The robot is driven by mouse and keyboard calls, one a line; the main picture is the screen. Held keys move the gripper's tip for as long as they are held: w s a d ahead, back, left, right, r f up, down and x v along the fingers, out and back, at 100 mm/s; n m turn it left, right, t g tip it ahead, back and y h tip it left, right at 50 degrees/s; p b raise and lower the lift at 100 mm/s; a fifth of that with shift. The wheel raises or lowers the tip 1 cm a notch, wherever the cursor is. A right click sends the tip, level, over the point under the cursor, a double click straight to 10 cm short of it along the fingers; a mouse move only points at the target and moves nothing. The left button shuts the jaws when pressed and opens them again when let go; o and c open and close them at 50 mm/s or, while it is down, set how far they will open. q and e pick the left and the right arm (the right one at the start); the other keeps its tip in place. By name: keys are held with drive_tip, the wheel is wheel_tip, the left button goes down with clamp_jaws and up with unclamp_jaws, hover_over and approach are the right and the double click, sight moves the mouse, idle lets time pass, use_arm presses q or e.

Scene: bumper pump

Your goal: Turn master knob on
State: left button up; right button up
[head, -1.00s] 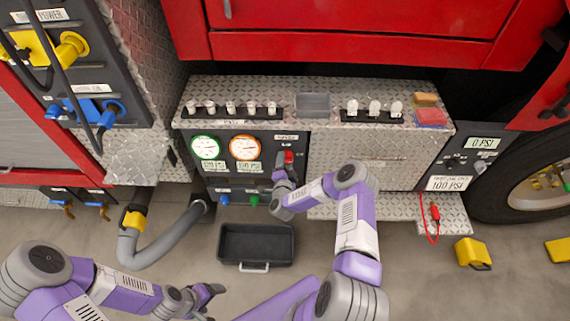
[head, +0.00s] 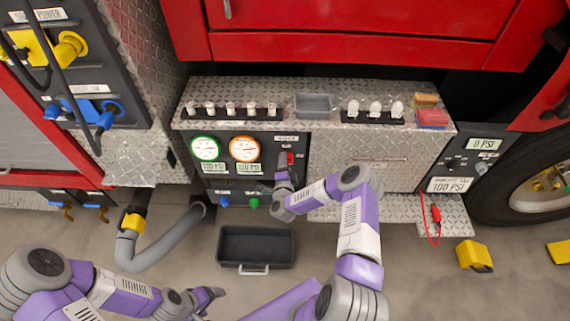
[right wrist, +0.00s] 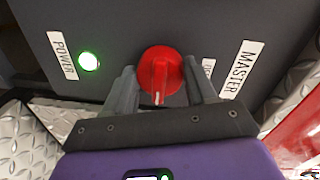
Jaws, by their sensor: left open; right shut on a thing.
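The red master knob (right wrist: 160,70) is on the dark panel, beside a white MASTER label (right wrist: 240,70). It also shows in the head view (head: 290,158), small and partly covered by my right arm. My right gripper (right wrist: 161,84) has one finger on each side of the knob and is shut on it. A green light (right wrist: 89,62) glows next to the POWER label (right wrist: 63,56). My left gripper (head: 214,296) is open and empty, low above the floor, away from the panel.
The pump panel has a green-ringed gauge (head: 205,148) and an orange-ringed gauge (head: 244,149). A black tray (head: 256,232) lies on the floor below. A grey hose (head: 165,242) curves at its left.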

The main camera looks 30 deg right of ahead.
drive_tip(key=o, duration=1)
drive_tip(key=shift+o, duration=0.2)
drive_tip(key=shift+s, duration=0.1)
drive_tip(key=p+v, duration=0.1)
drive_tip(key=v, duration=0.6)
drive_tip(key=shift+s+a+p, duration=0.15)
drive_tip(key=shift+a+p, duration=0.05)
drive_tip(key=shift+p, duration=0.15)
